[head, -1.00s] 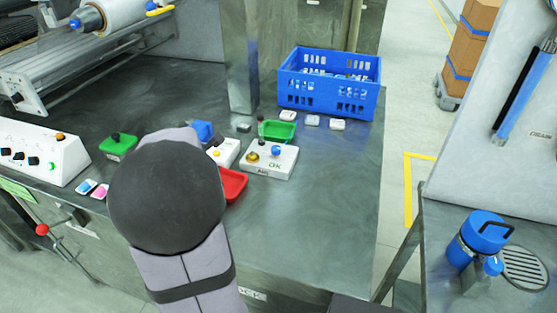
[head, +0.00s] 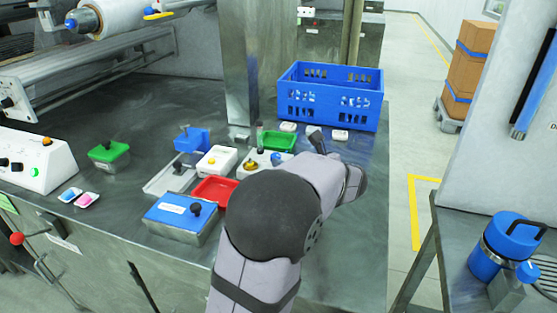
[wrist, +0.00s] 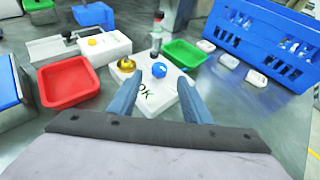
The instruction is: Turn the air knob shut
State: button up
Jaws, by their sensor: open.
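The white box (wrist: 161,106) marked OK carries a blue knob (wrist: 160,70) and a brass knob (wrist: 126,65) on its top. Which of the two is the air knob I cannot read from here. My gripper (wrist: 161,82) is open and empty in the wrist view. Its two blue-grey fingers reach over the box, one on each side of the blue knob's line, with the knob showing between and just beyond the tips. Contact cannot be made out. In the head view my arm hides much of the box, but the brass knob (head: 250,165) shows.
A red tray (wrist: 68,82) lies left of the box and a green tray (wrist: 185,54) behind it. A white box with a yellow button (wrist: 93,43) stands behind left. A blue crate (head: 330,98) and small white pieces are at the back right. Bench is clear at right.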

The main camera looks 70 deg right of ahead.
aim_at(277, 157)
jog(key=shift+p+x, duration=0.45)
jog(key=shift+x, duration=3.2)
jog(key=c, duration=1.1)
